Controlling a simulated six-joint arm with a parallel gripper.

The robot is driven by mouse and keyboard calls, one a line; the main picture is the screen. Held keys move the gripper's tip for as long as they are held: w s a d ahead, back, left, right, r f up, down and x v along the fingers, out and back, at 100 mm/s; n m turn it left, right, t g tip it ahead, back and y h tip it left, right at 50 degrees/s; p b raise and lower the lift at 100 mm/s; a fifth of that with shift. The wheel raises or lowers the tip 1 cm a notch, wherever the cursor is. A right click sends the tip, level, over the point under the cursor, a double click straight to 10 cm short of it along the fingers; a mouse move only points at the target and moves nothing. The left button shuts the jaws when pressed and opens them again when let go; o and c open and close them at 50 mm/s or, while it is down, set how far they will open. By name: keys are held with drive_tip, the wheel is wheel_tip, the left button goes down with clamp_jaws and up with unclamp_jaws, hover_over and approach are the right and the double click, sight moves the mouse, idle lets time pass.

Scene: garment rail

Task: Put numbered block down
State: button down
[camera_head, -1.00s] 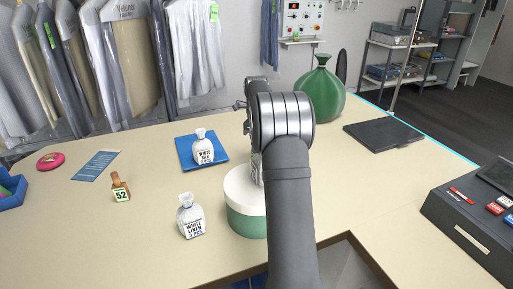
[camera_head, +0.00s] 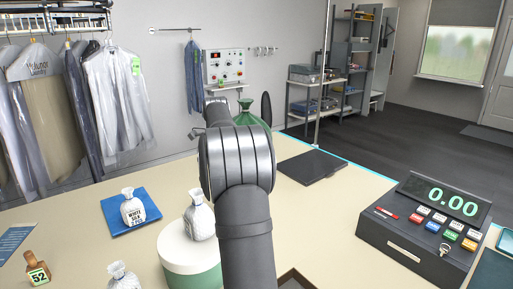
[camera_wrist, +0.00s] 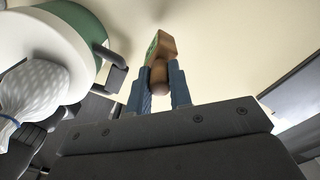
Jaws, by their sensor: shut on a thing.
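A brown wooden numbered block (camera_wrist: 161,48) with a green patch is in my gripper (camera_wrist: 159,70) in the wrist view. The blue fingers are shut on its rounded handle. Its number cannot be read. The cream table top (camera_wrist: 220,40) lies beyond it; I cannot tell whether the block touches it. In the head view my arm hides my gripper and the held block. Another wooden block, with a green label reading 52 (camera_head: 37,273), stands on the table at the lower left.
A green tin with a white lid (camera_head: 188,262) bears a white bag (camera_head: 199,218), left of my arm. Another white bag (camera_head: 132,209) is on a blue mat (camera_head: 112,213). A black pad (camera_head: 312,167) and a register (camera_head: 420,225) are at the right. A green sack stands behind my arm.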

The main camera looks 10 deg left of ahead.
drive_tip(key=s+d+n, duration=0.3)
drive_tip(key=d+n, duration=0.6)
drive_tip(key=d, duration=0.1)
drive_tip(key=s+d+f+n, duration=0.1)
drive_tip(key=s+d+n, duration=0.1)
drive_tip(key=d+n, duration=0.7)
drive_tip(key=d, duration=0.2)
drive_tip(key=shift+s+d, duration=0.3)
drive_tip(key=shift+s, duration=0.1)
drive_tip(key=w+a, duration=0.2)
drive_tip(key=a, duration=0.5)
drive_tip(key=w+a, duration=0.2)
drive_tip(key=a, duration=0.5)
drive_tip(key=w+a+r, duration=0.1)
drive_tip(key=a, duration=0.6)
drive_tip(key=shift+w+a+r, duration=0.1)
drive_tip(key=shift+w+a, duration=0.05)
drive_tip(key=shift+w, duration=0.25)
drive_tip(key=a+f, duration=1.1)
drive_tip(key=a, duration=0.1)
drive_tip(key=shift+w, duration=0.25)
